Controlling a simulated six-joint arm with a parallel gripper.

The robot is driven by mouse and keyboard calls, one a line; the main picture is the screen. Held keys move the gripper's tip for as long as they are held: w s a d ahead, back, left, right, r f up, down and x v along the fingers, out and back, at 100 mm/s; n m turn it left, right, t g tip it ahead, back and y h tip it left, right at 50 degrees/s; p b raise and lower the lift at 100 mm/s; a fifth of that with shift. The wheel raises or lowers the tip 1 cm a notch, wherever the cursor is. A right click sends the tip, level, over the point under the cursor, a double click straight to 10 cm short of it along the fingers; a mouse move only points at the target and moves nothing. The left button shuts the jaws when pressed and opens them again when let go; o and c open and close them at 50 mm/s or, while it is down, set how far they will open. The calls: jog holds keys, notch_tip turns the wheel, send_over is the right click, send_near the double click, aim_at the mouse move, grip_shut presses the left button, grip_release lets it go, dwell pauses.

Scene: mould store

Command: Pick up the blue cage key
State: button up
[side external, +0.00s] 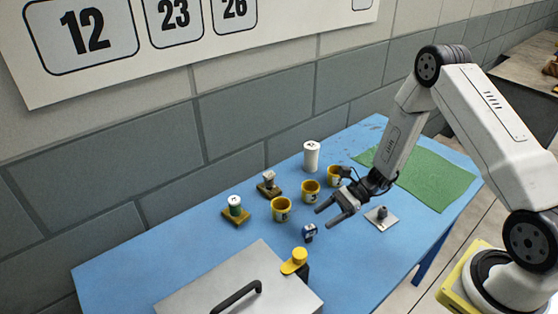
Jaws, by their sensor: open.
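A small blue object with a white mark, which looks like the blue cage key (309,233), lies on the blue table (190,258) near the middle. It is small in the picture, so its exact shape is hard to tell. My gripper (325,217) is open and empty, with its two dark fingers pointing left. Its fingertips are just up and to the right of the blue key in the picture, apart from it. Their height above the table is hard to judge.
Yellow cups (281,209) stand behind the key, with a white cylinder (311,156) farther back. A grey box lid with a black handle (190,290) and a yellow-topped piece (295,261) are in front. A metal plate with a knob (381,219) and a green mat (430,178) lie right.

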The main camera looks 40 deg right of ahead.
aim_at(311, 226)
jog(key=shift+x, duration=1.1)
jog(key=shift+x, duration=2.6)
jog(key=shift+d+f, duration=0.1)
jog(key=shift+f, duration=0.05)
grip_shut()
